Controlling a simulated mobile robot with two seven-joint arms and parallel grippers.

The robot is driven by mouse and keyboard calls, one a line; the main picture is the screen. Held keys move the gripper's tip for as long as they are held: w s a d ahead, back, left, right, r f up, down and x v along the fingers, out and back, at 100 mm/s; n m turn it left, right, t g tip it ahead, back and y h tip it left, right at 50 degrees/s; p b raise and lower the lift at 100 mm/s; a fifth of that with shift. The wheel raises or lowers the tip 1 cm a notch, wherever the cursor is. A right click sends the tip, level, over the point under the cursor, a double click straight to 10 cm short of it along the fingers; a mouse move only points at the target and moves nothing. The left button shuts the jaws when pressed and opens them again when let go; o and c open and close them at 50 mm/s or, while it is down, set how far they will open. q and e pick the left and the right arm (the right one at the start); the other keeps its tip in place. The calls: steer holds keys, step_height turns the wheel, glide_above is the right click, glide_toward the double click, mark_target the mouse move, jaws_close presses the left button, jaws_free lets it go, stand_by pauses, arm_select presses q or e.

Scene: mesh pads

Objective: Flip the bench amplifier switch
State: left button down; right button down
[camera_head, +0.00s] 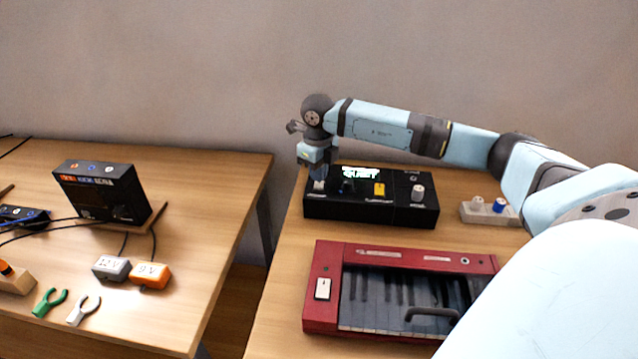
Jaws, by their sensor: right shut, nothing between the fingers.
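A long black box (366,212), apparently the bench amplifier, sits at the back of the right-hand table. Its top has a lit white label or display (360,173), a yellow switch-like part (379,190) and a pale knob (418,193) near its right end. My left gripper is not in view.
A red keyboard (322,262) with a white switch (323,288) lies in front of the black box. A pale block with knobs (480,213) stands to its right. A gap separates the left table (215,200), holding a tilted black unit (100,195), adapters (150,275) and cables.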

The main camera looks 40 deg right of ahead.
mark_target(318, 186)
steer(key=shift+f+b, duration=0.7)
steer(key=shift+f, duration=0.55)
stand_by(0.6)
steer(key=shift+r+p, duration=2.4)
steer(key=shift+r, duration=1.15)
